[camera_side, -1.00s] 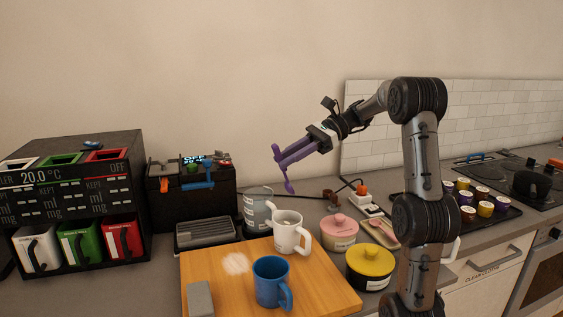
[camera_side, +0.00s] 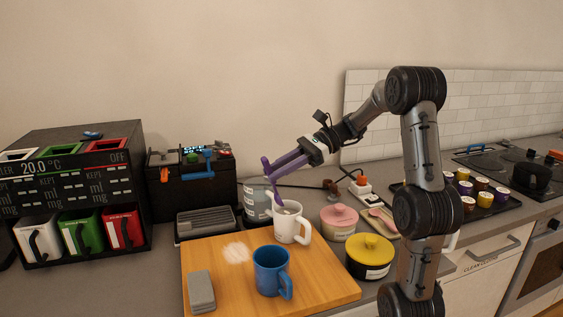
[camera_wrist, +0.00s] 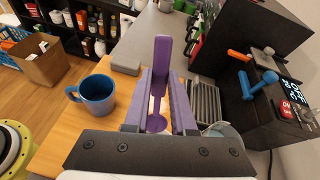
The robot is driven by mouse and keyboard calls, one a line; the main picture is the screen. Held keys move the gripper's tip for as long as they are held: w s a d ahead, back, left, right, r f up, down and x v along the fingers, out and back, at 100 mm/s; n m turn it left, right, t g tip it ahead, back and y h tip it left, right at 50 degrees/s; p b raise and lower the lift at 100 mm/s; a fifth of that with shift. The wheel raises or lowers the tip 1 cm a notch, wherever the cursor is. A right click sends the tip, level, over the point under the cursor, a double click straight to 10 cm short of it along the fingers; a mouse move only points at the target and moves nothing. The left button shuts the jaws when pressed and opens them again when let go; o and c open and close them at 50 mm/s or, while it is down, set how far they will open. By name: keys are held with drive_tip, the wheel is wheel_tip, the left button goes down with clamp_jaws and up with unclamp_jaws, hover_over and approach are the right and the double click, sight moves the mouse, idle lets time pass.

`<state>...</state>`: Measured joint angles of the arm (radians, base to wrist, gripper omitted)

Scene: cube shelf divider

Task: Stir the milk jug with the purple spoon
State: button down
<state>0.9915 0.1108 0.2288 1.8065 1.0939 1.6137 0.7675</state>
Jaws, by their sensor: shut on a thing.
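My gripper (camera_side: 284,163), with long purple fingers, is shut on the purple spoon (camera_side: 276,190); the spoon hangs down with its bowl end low. In the side view the bowl end is at the rim of the white mug (camera_side: 289,225) and in front of the grey metal jug (camera_side: 253,206); I cannot tell whether it is inside either. The grey jug bears a label that I cannot read. In the wrist view the spoon (camera_wrist: 162,55) stands between the fingers, and part of a grey round vessel (camera_wrist: 222,130) shows at right.
A blue mug (camera_side: 271,271) and a grey block (camera_side: 201,292) sit on the wooden board (camera_side: 225,275). A pink pot (camera_side: 339,221) and a yellow-lidded pot (camera_side: 370,256) stand at its right. A black machine (camera_side: 190,184) stands behind.

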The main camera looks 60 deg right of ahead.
drive_tip(key=d+f, duration=0.3)
drive_tip(key=f, duration=0.6)
drive_tip(key=shift+s+d+f, duration=0.15)
drive_tip(key=shift+s+d, duration=0.15)
drive_tip(key=shift+s, duration=0.15)
idle(0.4)
drive_tip(key=shift+w+d, duration=0.1)
